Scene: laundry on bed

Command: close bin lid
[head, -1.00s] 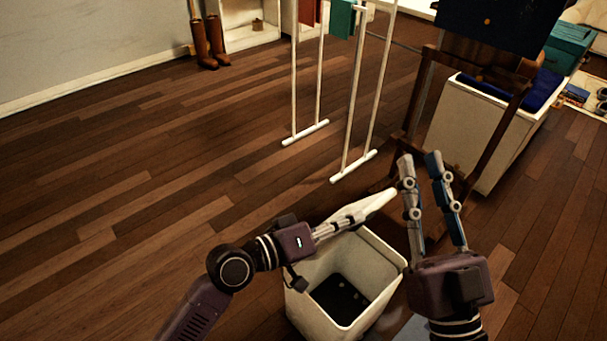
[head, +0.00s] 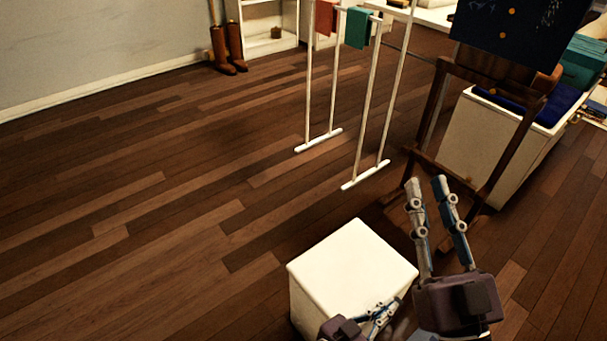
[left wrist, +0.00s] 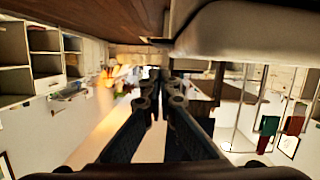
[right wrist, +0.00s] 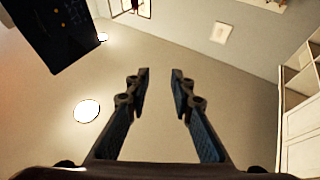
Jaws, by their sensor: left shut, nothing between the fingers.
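The white bin (head: 303,307) stands on the wooden floor at the lower middle of the head view. Its white lid (head: 352,262) lies flat over the top, and the inside is hidden. My left gripper (head: 388,310) is low at the bin's front right side, below the lid's edge. Its fingers are shut and empty in the left wrist view (left wrist: 160,78), with a pale rounded surface close at the upper right. My right gripper (head: 427,182) is open and empty, pointing up to the right of the bin; the right wrist view shows its fingers (right wrist: 159,75) apart.
A white drying rack (head: 362,184) with red and teal cloths stands behind the bin. A wooden easel (head: 426,168) and a white hamper (head: 470,150) with blue cloth are at the right. Brown boots (head: 228,48) stand by the wall. The floor at left is clear.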

